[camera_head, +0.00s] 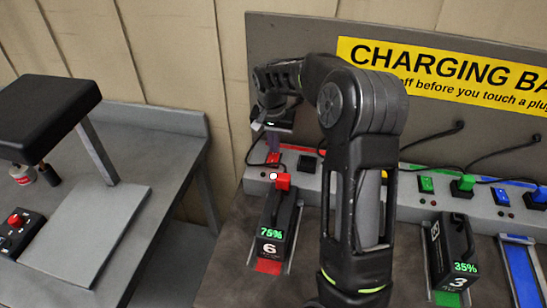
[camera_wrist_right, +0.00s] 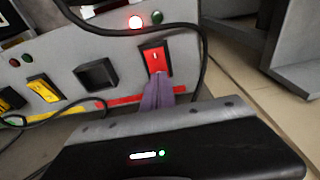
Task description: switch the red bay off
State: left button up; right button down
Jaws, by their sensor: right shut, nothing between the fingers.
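The red rocker switch (camera_wrist_right: 157,58) is on the grey charging panel in the right wrist view, with its "I" mark showing. A red lamp (camera_wrist_right: 136,22) beside it is lit; a green lamp (camera_wrist_right: 157,17) looks dark. My right gripper (camera_wrist_right: 158,92) is shut and empty, its purple fingertips at the switch's lower edge; I cannot tell whether they touch it. In the head view the right gripper (camera_head: 271,140) is above the red switch (camera_head: 273,158), partly hiding that area. The red bay's battery 6 (camera_head: 272,225) reads 75%, with a red plug (camera_head: 282,181) at its top. My left gripper is not in view.
A black socket (camera_wrist_right: 97,74) and a yellow switch (camera_wrist_right: 43,88) are beside the red switch. A black cable (camera_wrist_right: 197,60) loops close by. Battery 3 (camera_head: 452,250), green and blue switches are to the right. A grey table (camera_head: 160,150) is at left.

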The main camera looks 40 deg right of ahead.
jog(key=shift+f+b, duration=0.45)
jog(key=shift+f, duration=0.2)
notch_tip(320, 180, up, 5)
jog(key=p, duration=0.3)
jog(key=shift+r+p, duration=0.55)
jog(key=shift+r, duration=0.55)
